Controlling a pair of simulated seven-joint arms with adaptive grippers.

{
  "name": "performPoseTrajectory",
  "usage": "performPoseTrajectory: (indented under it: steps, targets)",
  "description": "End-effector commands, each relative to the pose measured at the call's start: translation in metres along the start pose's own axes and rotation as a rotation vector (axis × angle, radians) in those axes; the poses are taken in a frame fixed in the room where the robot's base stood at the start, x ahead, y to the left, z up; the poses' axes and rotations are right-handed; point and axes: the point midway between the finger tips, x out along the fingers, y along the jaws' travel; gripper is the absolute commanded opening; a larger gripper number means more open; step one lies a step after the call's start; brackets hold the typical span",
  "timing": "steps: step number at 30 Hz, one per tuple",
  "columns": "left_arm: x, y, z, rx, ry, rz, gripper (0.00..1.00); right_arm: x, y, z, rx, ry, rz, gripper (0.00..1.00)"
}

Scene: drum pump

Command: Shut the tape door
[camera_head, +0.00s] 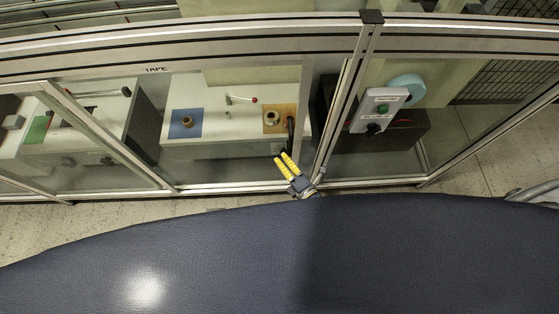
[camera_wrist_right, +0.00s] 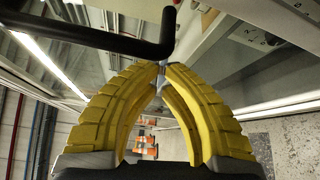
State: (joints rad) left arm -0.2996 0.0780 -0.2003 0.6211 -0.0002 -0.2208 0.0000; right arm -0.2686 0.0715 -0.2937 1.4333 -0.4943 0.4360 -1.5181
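The tape door (camera_head: 238,186) is a framed clear panel below the "TAPE" label (camera_head: 156,70) on the cabinet's upper rail. How far it stands open I cannot tell. A black bent handle (camera_head: 290,133) shows near its right side, by the upright post. My right gripper (camera_head: 283,164) is just below the handle in the head view, with its yellow fingers a little apart and nothing visible between them. In the right wrist view the black handle (camera_wrist_right: 110,40) crosses above the fingertips (camera_wrist_right: 161,70), not clearly touching them. My left gripper is not in view.
A control box with a green button (camera_head: 382,107) is to the right. A dark padded surface (camera_head: 280,255) fills the foreground.

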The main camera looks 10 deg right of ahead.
Motion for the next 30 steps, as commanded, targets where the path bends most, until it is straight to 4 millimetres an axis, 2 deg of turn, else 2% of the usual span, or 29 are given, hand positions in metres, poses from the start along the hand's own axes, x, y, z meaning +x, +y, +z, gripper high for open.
performPoseTrajectory:
  steps: [9, 16, 21, 30]
  targets:
    - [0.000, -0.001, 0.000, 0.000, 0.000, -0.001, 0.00, -0.003, -0.002, 0.005, -0.001, 0.000, -0.001, 0.00]
    - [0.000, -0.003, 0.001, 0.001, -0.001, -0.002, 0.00, -0.030, -0.012, 0.050, -0.004, -0.003, -0.004, 0.00]
    - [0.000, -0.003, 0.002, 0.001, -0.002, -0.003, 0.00, -0.041, -0.015, 0.069, -0.002, -0.001, -0.002, 0.00]
    - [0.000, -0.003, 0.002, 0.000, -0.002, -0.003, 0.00, -0.043, -0.016, 0.073, -0.001, -0.002, -0.001, 0.00]
